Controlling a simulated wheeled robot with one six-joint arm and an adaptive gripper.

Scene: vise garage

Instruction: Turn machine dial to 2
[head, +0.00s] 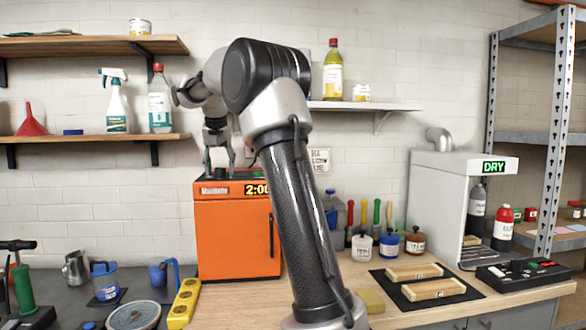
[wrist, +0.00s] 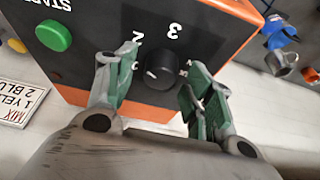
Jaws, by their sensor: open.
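The orange machine (head: 237,235) stands on the bench in the head view, with a lit display (head: 257,190) on its top panel. In the wrist view its black dial (wrist: 168,72) sits on the dark panel, with a white mark on its lower left part. The numbers 2 and 3 are printed beside it, upside down; other digits are partly hidden by the fingers. My gripper (wrist: 162,64) is open, with one green-padded finger on each side of the dial. The right finger is very close to it; contact cannot be told. The gripper (head: 219,163) is over the machine's top in the head view.
A green start button (wrist: 53,35) is left of the dial in the wrist view. A shelf (head: 90,139) with bottles is on the wall at left. Jars (head: 389,245) and a white DRY machine (head: 437,180) stand to the right.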

